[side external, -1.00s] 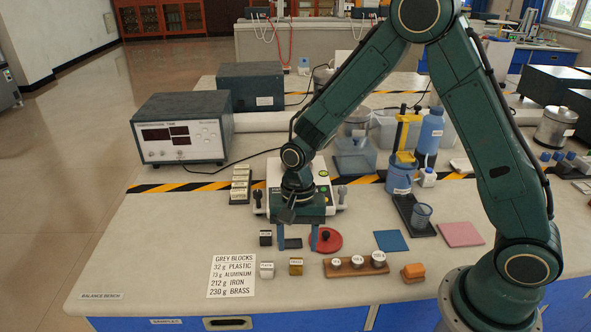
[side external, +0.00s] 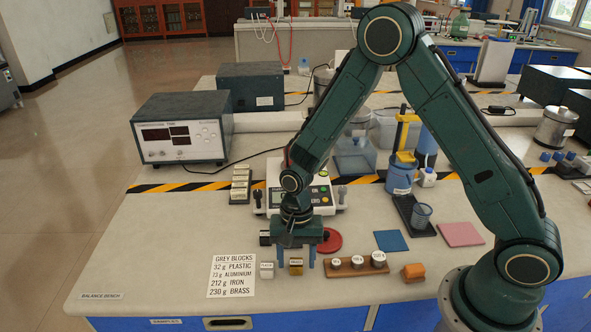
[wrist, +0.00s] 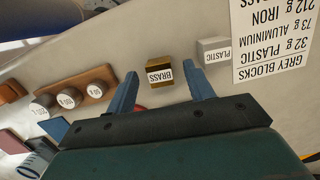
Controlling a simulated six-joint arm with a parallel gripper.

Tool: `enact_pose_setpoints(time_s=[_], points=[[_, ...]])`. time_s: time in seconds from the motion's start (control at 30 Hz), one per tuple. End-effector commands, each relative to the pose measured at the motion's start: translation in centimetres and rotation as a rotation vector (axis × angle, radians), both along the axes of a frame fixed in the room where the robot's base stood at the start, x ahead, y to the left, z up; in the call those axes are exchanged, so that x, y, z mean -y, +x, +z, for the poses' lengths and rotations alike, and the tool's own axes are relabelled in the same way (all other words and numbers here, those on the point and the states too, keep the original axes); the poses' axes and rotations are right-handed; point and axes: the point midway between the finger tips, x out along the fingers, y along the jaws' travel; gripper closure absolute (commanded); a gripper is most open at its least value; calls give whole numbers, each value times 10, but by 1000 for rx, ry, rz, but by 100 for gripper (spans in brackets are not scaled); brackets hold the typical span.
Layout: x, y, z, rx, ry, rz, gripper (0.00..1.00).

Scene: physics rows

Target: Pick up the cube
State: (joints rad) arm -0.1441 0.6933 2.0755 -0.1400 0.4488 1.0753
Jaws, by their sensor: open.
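A brass-coloured cube (side external: 296,268) labelled BRASS sits on the bench. In the wrist view the brass cube (wrist: 160,73) shows between the two blue fingers, near their tips. A white cube (side external: 267,270) labelled PLASTIC stands just left of it; in the wrist view the plastic cube (wrist: 213,50) lies outside the fingers. A dark cube (side external: 265,238) stands farther back, partly hidden by my gripper. My gripper (side external: 296,260) points down, open and empty, its fingers apart close to the brass cube. I cannot tell the exact gap in height.
A wooden holder (side external: 347,271) with labelled weights stands right of the brass cube, with an orange block (side external: 413,272) beyond. A red disc (side external: 330,241) and the balance (side external: 322,197) are behind. A printed sheet (side external: 231,276) lies left. Bare bench surrounds the front row.

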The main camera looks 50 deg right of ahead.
Motion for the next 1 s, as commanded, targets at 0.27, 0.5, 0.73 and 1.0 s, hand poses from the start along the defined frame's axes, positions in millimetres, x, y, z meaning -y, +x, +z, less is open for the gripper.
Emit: enact_pose_setpoints(time_s=[0.27,0.5,0.73,1.0], points=[[0,0,0,0,0,0,47],[0,0,0,0,0,0,53],[0,0,0,0,0,0,98],[0,0,1,1,1,1,100]])
